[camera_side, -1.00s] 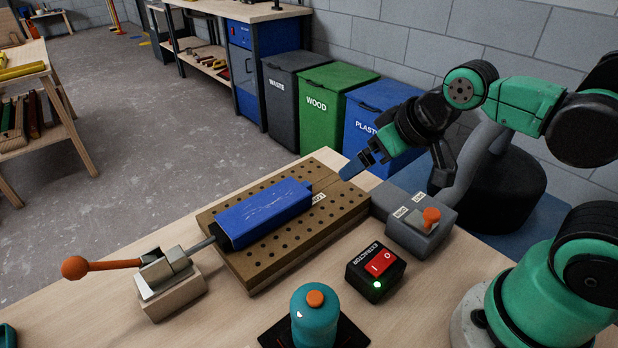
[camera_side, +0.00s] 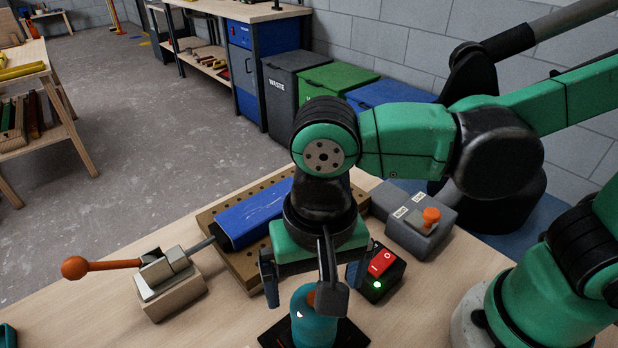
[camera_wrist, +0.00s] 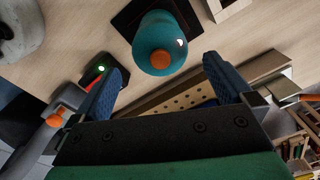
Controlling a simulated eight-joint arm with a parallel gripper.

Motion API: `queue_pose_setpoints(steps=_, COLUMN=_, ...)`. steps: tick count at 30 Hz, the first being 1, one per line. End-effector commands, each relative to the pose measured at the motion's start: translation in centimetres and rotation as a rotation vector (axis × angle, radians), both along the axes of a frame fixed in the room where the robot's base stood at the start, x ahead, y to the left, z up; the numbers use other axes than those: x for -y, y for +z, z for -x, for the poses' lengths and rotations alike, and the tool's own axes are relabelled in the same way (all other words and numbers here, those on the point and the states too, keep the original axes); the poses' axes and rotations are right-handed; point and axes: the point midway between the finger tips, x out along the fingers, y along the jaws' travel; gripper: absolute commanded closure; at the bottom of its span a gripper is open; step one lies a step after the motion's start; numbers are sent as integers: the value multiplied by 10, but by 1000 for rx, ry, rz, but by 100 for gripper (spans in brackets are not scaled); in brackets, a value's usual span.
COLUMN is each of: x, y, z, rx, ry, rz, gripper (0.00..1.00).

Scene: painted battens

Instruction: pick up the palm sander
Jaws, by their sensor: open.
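The palm sander (camera_side: 314,322) is a teal rounded body with an orange button on top. It stands upright on a dark square pad (camera_side: 352,338) at the front of the bench. My gripper (camera_side: 314,283) is above it in the side view, its fingers apart, and part of it hides the sander's top. In the wrist view the sander (camera_wrist: 160,45) shows beyond the open blue fingertips of my gripper (camera_wrist: 163,80), roughly midway between their lines, with nothing held. I cannot tell the exact height gap.
A blue batten (camera_side: 254,214) lies on a perforated board (camera_side: 243,266), beside an orange-handled clamp (camera_side: 168,283). A switch box (camera_side: 380,270) with a green light sits right of my gripper. A grey box (camera_side: 414,222) with an orange knob stands behind it. Bare bench lies front left.

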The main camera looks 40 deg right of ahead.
Motion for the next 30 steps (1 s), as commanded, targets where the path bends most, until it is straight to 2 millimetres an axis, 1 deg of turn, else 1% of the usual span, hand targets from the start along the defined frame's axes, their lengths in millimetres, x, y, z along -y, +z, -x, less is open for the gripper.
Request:
queue_pose_setpoints(steps=1, x=-4, y=-1, z=4, rx=-12, ry=-9, rz=11, gripper=0)
queue_pose_setpoints(steps=5, x=-7, y=-7, z=7, rx=-22, ry=-26, rz=20, gripper=0)
queue_pose_setpoints(steps=15, x=-6, y=-43, z=6, rx=-18, ry=-26, rz=18, gripper=0)
queue_pose_setpoints(steps=18, x=-6, y=-51, z=6, rx=-17, ry=-26, rz=18, gripper=0)
queue_pose_setpoints(steps=23, x=-6, y=-57, z=6, rx=-17, ry=-26, rz=17, gripper=0)
queue_pose_setpoints(steps=30, x=-6, y=-57, z=6, rx=-17, ry=-26, rz=17, gripper=0)
